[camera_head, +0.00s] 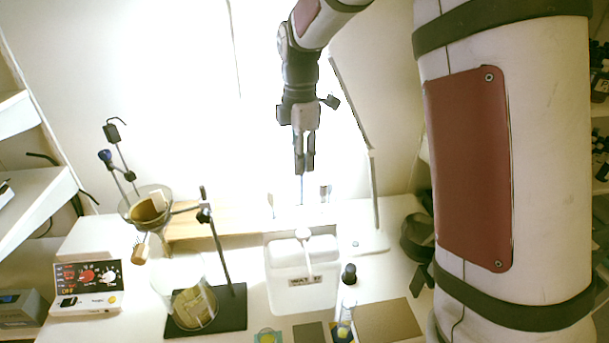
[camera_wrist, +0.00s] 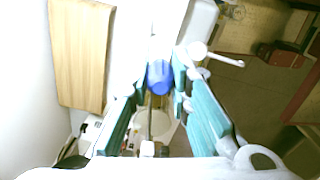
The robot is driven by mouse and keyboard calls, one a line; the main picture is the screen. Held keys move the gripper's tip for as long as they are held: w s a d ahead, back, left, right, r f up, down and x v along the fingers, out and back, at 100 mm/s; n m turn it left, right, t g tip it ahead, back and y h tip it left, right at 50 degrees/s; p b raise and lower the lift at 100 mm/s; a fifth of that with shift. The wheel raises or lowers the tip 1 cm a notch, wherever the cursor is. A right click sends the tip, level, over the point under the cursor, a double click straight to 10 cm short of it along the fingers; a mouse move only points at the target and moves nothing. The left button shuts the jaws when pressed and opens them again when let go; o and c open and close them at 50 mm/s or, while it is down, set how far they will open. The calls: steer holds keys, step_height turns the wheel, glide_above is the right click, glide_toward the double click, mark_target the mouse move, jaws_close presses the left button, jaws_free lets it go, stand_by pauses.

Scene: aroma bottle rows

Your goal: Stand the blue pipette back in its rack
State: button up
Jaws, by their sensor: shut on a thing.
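My gripper (camera_head: 304,168) hangs fingers-down above the back of the bench, its fingers close together. In the wrist view the blue pipette (camera_wrist: 160,77) shows as a blue end between the teal finger pads. In the head view a thin, near-upright shaft of the pipette (camera_head: 302,189) extends below the fingertips. Its lower end stays close above the bench's back area, and contact cannot be told. Small pale upright pieces (camera_head: 325,193) stand to either side of the shaft and may belong to the rack; glare hides its outline.
Left are a ring stand (camera_head: 220,250), a glass beaker (camera_head: 190,305) and a control box (camera_head: 88,287). A wooden board (camera_head: 200,222) lies behind. A dark-capped bottle (camera_head: 348,285) stands at front right.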

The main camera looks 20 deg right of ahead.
steer(key=shift+w+a+r, duration=0.3)
steer(key=shift+w+r, duration=0.1)
steer(key=shift+w, duration=0.1)
